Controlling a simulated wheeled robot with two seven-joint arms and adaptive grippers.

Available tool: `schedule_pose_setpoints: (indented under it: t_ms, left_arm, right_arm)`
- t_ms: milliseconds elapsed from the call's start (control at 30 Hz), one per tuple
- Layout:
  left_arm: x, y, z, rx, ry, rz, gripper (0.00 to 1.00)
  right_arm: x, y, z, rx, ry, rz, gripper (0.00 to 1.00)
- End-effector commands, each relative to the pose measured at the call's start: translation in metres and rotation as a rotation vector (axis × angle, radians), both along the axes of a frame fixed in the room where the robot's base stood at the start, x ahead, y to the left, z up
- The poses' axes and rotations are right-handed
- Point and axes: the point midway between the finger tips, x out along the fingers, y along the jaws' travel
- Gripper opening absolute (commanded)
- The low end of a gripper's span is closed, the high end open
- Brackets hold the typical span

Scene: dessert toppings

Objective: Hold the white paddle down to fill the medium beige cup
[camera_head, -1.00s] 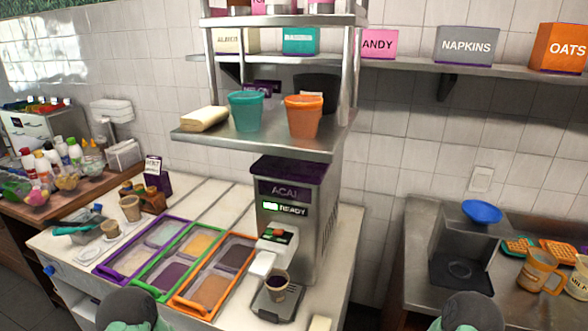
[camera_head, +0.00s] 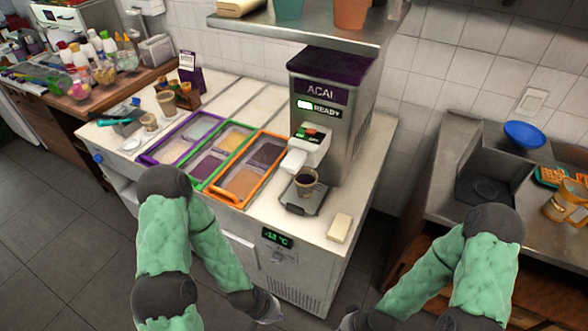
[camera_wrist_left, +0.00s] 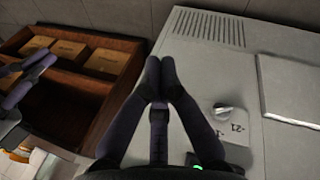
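A small beige cup (camera_head: 306,189) stands upright on the drip tray under the acai machine (camera_head: 330,120). Dark purple shows inside its rim; the exact fill level is hard to tell. The white paddle (camera_head: 293,161) juts from the machine's front, just above and left of the cup. My left gripper (camera_head: 268,308) is low in front of the counter, well below and apart from paddle and cup. In the left wrist view its fingers (camera_wrist_left: 160,75) are together and empty. My right gripper (camera_head: 350,318) is at the bottom edge, partly cut off, its fingers unclear.
Framed topping trays (camera_head: 240,170) lie left of the machine. A pale block (camera_head: 340,228) lies at the counter's front right corner. Beige cups (camera_head: 167,102) stand at the back left. A blue bowl (camera_head: 525,134) sits on the right counter. A gap separates the counters.

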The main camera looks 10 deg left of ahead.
Motion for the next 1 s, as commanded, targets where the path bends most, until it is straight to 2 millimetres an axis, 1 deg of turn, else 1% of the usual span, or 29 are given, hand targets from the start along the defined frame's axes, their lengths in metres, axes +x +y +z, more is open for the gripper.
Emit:
schedule_pose_setpoints:
  t_ms: [33, 167, 200, 367, 500, 667, 700, 767, 800, 867, 900, 967, 1000]
  left_arm:
    - [0.011, 0.003, 0.015, 0.005, -0.041, -0.005, 0.00]
    - [0.042, 0.010, 0.052, 0.019, -0.162, -0.024, 0.00]
    - [0.052, 0.012, 0.064, 0.024, -0.202, -0.031, 0.00]
    - [0.087, 0.020, 0.115, 0.044, -0.357, -0.054, 0.00]
    - [0.113, 0.026, 0.163, 0.064, -0.494, -0.077, 0.00]
    - [0.138, 0.032, 0.221, 0.088, -0.649, -0.102, 0.00]
    - [0.144, 0.033, 0.237, 0.095, -0.689, -0.109, 0.00]
    - [0.152, 0.034, 0.259, 0.104, -0.746, -0.116, 0.00]
    - [0.157, 0.036, 0.275, 0.111, -0.786, -0.123, 0.00]
    - [0.163, 0.037, 0.298, 0.121, -0.842, -0.131, 0.00]
    - [0.167, 0.038, 0.314, 0.129, -0.882, -0.138, 0.00]
    - [0.171, 0.039, 0.337, 0.139, -0.939, -0.146, 0.00]
    - [0.174, 0.040, 0.354, 0.146, -0.978, -0.151, 0.00]
  right_arm:
    - [0.000, 0.000, 0.007, 0.000, 0.000, 0.000, 0.00]
    - [0.000, 0.000, 0.019, 0.000, 0.000, 0.000, 0.00]
    - [0.000, 0.000, 0.023, 0.000, 0.000, 0.000, 0.00]
    - [0.000, 0.000, 0.037, 0.000, 0.000, 0.000, 0.00]
    - [0.000, 0.000, 0.049, 0.000, 0.000, 0.000, 0.00]
    - [0.000, 0.000, 0.063, 0.000, 0.000, 0.000, 0.00]
    - [0.000, 0.000, 0.066, 0.000, 0.000, 0.000, 0.00]
    - [0.000, 0.000, 0.072, 0.000, 0.000, 0.000, 0.00]
    - [0.000, 0.000, 0.075, 0.000, 0.000, 0.000, 0.00]
    - [0.000, 0.000, 0.081, 0.000, 0.000, 0.000, 0.00]
    - [0.000, 0.000, 0.084, 0.000, 0.000, 0.000, 0.00]
    - [0.000, 0.000, 0.089, 0.000, 0.000, 0.000, 0.00]
    - [0.000, 0.000, 0.093, 0.000, 0.000, 0.000, 0.00]
